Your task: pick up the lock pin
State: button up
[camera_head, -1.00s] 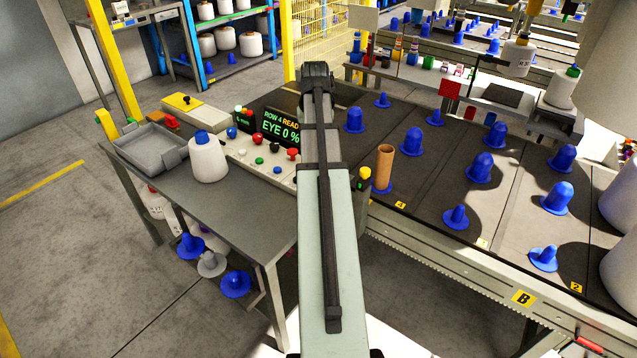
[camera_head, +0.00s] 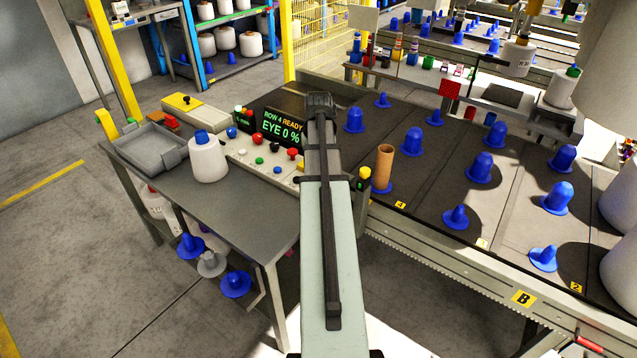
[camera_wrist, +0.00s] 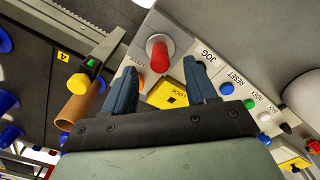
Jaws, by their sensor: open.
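The lock pin (camera_wrist: 157,52) appears to be the red round knob in a pale metal collar on the control panel, beside the yellow plate marked LOCK (camera_wrist: 172,92). It is in the wrist view, just beyond the gap between my fingertips, and appears apart from both. My gripper (camera_wrist: 160,70) is open and empty, its two blue-grey fingers to either side of the line to the knob. In the head view my arm hides the gripper and this part of the panel.
The panel carries several buttons, including a green one (camera_wrist: 249,103). A white yarn bobbin (camera_head: 208,162) stands on the table at left. The display (camera_head: 283,128) is close left of my arm.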

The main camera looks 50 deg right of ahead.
jog(key=shift+w+d+f, duration=0.1)
jog(key=shift+d+f, duration=0.05)
jog(key=shift+f, duration=2.4)
jog(key=shift+c, duration=0.2)
grip_shut()
